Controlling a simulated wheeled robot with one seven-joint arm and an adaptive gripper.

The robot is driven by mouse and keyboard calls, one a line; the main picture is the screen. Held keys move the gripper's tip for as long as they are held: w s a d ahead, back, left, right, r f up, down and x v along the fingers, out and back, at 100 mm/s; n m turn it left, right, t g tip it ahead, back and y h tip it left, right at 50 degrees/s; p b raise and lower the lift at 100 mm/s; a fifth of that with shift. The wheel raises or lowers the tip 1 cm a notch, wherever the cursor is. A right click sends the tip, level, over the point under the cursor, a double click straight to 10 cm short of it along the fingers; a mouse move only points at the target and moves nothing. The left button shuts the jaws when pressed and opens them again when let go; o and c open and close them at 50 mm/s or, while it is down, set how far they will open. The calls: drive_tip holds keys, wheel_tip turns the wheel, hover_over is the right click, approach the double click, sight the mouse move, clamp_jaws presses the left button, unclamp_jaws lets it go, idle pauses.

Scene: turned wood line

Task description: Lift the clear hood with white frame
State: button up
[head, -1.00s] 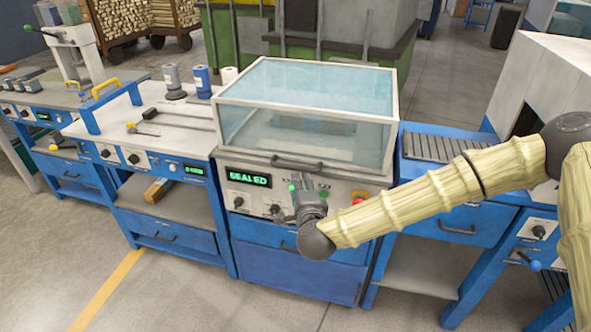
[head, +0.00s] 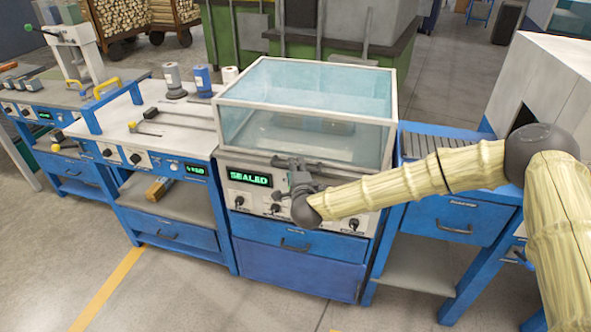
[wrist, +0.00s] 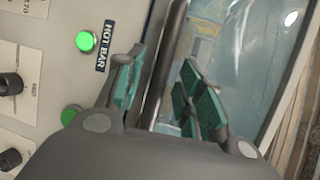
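The clear hood with white frame (head: 306,98) sits closed on top of the blue sealing machine in the head view. Its dark bar handle (head: 316,167) is low on its front edge, partly hidden by my gripper. My gripper (head: 297,166) is at this handle, in front of the machine. In the wrist view, my gripper (wrist: 165,80) has its two teal-padded fingers apart. The dark handle bar (wrist: 172,35) runs between them, with the clear pane (wrist: 245,60) to the right. Firm contact with the bar does not show.
The machine's front panel has a green display (head: 250,178) reading SEALED. A green lamp labelled HOT BAR (wrist: 87,41) is lit beside my fingers. A workbench (head: 185,125) stands left, a roller conveyor (head: 418,146) right. Space above the hood is clear.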

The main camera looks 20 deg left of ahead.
drive_tip(key=shift+c, duration=0.3)
clamp_jaws()
drive_tip(key=shift+r, duration=0.1)
